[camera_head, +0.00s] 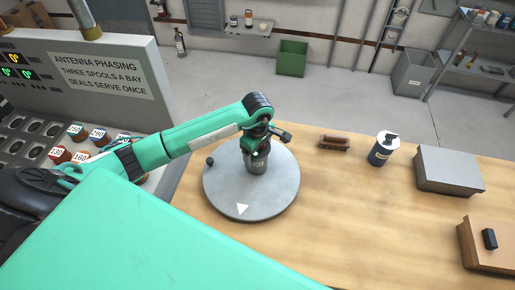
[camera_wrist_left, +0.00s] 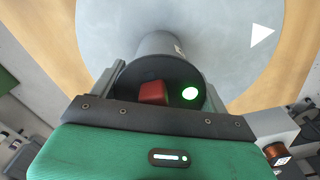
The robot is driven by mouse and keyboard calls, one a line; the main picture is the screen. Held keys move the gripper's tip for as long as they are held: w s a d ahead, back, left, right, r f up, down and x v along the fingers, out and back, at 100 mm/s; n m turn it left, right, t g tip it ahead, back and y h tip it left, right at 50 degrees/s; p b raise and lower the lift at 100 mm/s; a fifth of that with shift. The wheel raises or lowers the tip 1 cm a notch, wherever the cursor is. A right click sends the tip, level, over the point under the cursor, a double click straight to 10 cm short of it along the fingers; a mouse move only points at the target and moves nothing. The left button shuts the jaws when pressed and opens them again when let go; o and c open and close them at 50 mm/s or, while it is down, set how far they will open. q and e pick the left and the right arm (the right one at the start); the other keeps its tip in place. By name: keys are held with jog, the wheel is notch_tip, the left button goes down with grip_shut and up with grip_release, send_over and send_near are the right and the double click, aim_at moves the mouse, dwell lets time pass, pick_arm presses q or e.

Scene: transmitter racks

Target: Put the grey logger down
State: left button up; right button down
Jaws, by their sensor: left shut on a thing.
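The grey logger (camera_head: 257,163) is a dark grey upright cylinder with a small pale label, over the middle of the round grey plate (camera_head: 222,203). My left gripper (camera_head: 258,148) is above it and shut on it. In the left wrist view the logger (camera_wrist_left: 165,47) sits between the two fingers, its dark top showing a red button and a lit green lamp. I cannot tell whether its base touches the plate. My right gripper is not in view.
The plate has a white triangle (camera_head: 242,209) and a dark knob (camera_head: 210,161) at its rim. The console (camera_head: 90,70) is left.

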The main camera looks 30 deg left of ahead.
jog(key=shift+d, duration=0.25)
pick_arm(q)
jog(key=shift+f+b, duration=0.2)
jog(key=shift+b, duration=0.15)
jog(key=o, duration=1.2)
jog(key=shift+r, duration=0.1)
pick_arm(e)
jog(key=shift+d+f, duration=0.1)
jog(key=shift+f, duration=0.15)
pick_arm(q)
jog(key=shift+r+p, duration=0.15)
jog(key=shift+p, duration=0.2)
jog(key=shift+w+r+b, duration=0.1)
jog(key=shift+r+b, duration=0.15)
jog(key=shift+b, duration=0.05)
notch_tip(320, 180, up, 10)
jog(key=b, duration=0.3)
jog(key=shift+r+b, duration=0.25)
jog(key=shift+b, duration=0.15)
jog(key=shift+r, duration=0.5)
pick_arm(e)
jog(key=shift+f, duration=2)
